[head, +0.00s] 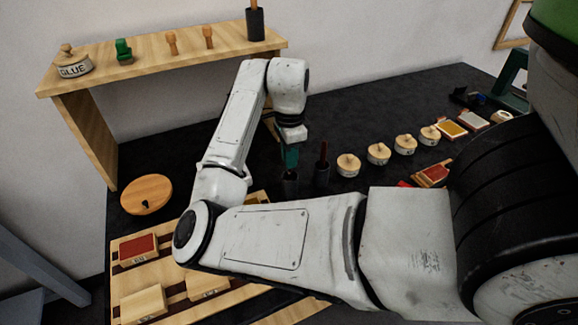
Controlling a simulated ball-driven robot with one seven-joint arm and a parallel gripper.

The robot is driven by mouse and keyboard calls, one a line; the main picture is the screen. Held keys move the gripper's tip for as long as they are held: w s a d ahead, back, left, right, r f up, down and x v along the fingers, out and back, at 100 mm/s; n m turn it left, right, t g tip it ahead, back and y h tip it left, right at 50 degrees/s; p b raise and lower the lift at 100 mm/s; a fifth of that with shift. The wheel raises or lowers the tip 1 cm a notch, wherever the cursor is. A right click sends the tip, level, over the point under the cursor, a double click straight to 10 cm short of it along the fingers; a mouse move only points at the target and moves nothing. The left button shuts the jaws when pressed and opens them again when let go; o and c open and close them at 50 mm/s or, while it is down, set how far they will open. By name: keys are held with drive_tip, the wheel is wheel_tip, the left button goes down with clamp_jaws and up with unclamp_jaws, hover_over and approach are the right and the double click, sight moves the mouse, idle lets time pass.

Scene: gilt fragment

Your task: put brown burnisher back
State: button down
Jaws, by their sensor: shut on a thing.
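My gripper (290,157) hangs pointing down at the middle of the dark table, below the white wrist. Teal parts show at its end, right above a dark upright holder (290,185). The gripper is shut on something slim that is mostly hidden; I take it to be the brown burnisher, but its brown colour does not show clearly. Whether its lower end is inside the holder cannot be told.
A wooden shelf (150,65) at the back bears a glue pot (73,62), a green item, two small wooden pieces and a dark cup (255,25) with a brown handle. Several round-lidded pots (348,165) line the right. A wooden rack (125,247) lies at front left.

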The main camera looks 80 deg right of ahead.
sight(290, 178)
drive_tip(key=shift+f, duration=1.8)
drive_tip(key=c, duration=1.1)
unclamp_jaws()
drive_tip(key=shift+f, duration=0.1)
wheel_tip(290, 178, up, 12)
drive_tip(key=shift+r, duration=0.15)
